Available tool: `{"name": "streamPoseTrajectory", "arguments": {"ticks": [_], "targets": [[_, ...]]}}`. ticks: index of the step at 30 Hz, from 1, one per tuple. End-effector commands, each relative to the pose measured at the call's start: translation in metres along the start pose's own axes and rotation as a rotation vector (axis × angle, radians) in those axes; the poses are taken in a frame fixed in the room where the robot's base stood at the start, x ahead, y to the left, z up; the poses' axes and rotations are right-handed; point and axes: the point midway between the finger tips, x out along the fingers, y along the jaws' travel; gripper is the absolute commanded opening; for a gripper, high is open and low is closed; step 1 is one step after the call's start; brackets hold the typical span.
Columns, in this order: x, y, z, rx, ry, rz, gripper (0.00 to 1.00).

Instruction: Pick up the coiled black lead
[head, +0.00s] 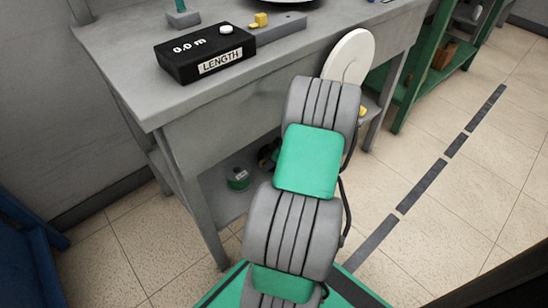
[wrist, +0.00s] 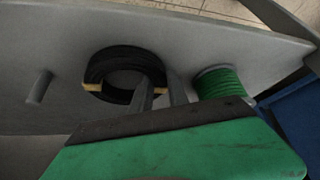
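The coiled black lead (wrist: 105,66) lies as a ring on a grey surface in the wrist view, with yellow ties on its left and right sides. In the head view a dark coil (head: 268,152) shows on the lower shelf under the bench, partly hidden by my arm. My gripper (wrist: 158,80) has its two fingers apart at the coil's right side. The left finger overlaps the ring and the right finger is just beyond its outer edge. I cannot tell whether they touch or press the lead. The head view does not show the fingers.
A green spool (wrist: 220,82) stands close right of the fingers; it also shows on the lower shelf (head: 238,180). A grey peg (wrist: 40,87) is left of the coil. The bench top (head: 130,48) overhangs the shelf and carries a black length box (head: 205,56).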

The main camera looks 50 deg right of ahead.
Motion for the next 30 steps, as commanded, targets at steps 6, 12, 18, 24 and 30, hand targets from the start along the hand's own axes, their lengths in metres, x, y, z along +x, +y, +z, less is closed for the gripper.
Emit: {"name": "streamPoseTrajectory", "arguments": {"ticks": [6, 12, 18, 24, 30], "targets": [[-0.0001, 0.0000, 0.0000, 0.000, 0.000, 0.000, 0.02], [-0.0001, 0.0001, 0.0001, 0.000, 0.000, 0.000, 0.00], [-0.0004, 0.0004, -0.0003, -0.001, 0.001, 0.001, 0.00], [-0.0005, 0.0004, -0.0005, -0.001, 0.001, 0.001, 0.00], [-0.0054, -0.0001, -0.0042, -0.003, 0.001, 0.000, 0.00]]}}
